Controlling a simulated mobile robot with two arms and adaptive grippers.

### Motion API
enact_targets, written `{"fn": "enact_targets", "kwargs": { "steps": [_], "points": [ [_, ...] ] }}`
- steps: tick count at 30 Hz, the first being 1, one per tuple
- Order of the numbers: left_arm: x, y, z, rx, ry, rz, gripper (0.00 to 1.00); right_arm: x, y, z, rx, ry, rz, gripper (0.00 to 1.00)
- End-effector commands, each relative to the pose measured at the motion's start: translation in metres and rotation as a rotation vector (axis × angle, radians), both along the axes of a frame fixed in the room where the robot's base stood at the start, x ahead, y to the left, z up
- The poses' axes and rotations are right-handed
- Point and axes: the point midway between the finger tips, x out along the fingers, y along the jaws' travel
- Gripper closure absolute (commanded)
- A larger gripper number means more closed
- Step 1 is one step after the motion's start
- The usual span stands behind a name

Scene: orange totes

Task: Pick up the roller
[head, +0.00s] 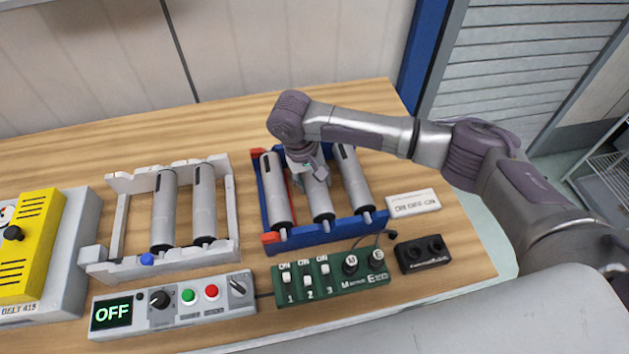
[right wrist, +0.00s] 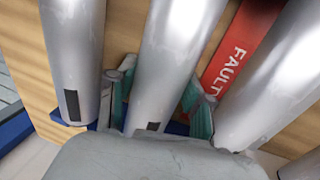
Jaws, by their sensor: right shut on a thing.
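Several grey metal rollers with dark ends are in view. Three lie side by side in a blue rack (head: 330,234): a left roller (head: 275,190), a middle roller (head: 320,203) and a right roller (head: 353,180). My right gripper (head: 310,182) reaches down over the middle roller. In the right wrist view its teal-padded fingers (right wrist: 158,105) stand on both sides of the middle roller (right wrist: 172,50) and are shut on it. The roller appears to be still in the rack. My left gripper is not in view.
A white rack (head: 118,225) holding two rollers (head: 164,210) stands left. A red strip marked FAULTY (right wrist: 235,48) lies between rollers. In front are a grey panel reading OFF (head: 175,304), a green switch box (head: 328,283) and a black socket block (head: 422,253).

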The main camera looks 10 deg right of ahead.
Motion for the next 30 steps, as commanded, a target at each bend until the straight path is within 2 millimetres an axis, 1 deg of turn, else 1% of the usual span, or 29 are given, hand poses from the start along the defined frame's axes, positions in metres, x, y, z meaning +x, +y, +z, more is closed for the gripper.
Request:
{"fn": "enact_targets", "kwargs": {
  "steps": [8,11,17,23,28,30],
  "points": [
    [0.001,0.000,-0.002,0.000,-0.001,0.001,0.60,0.001,0.000,0.005,0.001,-0.002,0.000,1.00],
    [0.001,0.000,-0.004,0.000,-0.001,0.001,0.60,0.001,0.001,0.013,0.003,-0.003,0.000,1.00],
    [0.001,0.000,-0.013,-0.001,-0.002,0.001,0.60,-0.001,0.000,0.043,0.003,-0.003,0.001,1.00],
    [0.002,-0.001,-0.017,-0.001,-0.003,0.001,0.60,-0.032,-0.019,0.062,0.002,-0.002,0.000,1.00],
    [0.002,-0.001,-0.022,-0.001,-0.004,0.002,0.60,-0.062,-0.037,0.083,0.001,-0.003,0.002,1.00],
    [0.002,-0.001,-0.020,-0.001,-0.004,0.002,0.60,-0.073,-0.043,0.093,0.001,-0.004,0.001,1.00]
  ]
}}
